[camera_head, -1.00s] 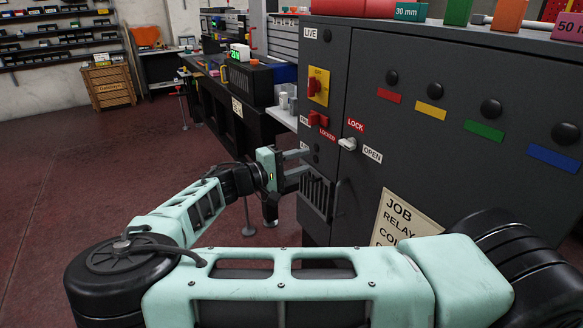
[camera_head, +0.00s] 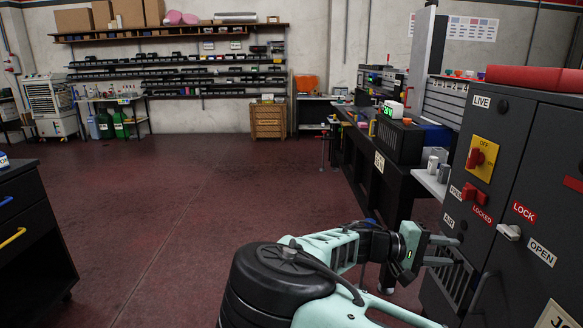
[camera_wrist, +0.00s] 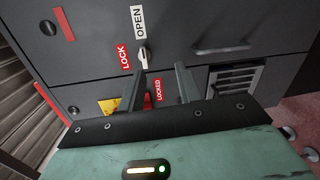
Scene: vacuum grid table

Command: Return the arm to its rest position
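My gripper (camera_head: 441,250) is at the lower right of the head view, at the end of my bent mint-green arm. Its two fingers point right, toward the front of a dark grey cabinet (camera_head: 520,160). In the wrist view my gripper (camera_wrist: 160,82) shows two grey fingers spread apart with nothing between them. The cabinet face lies beyond the fingertips, with a silver lock handle (camera_wrist: 142,55) close past them. I cannot tell whether the fingers touch the cabinet.
The cabinet has a red switch on a yellow plate (camera_head: 482,158) and a vent grille (camera_head: 452,278). A long dark workbench (camera_head: 370,165) stands behind it. A dark drawer unit (camera_head: 30,235) is at the left. The red floor (camera_head: 170,220) between is clear.

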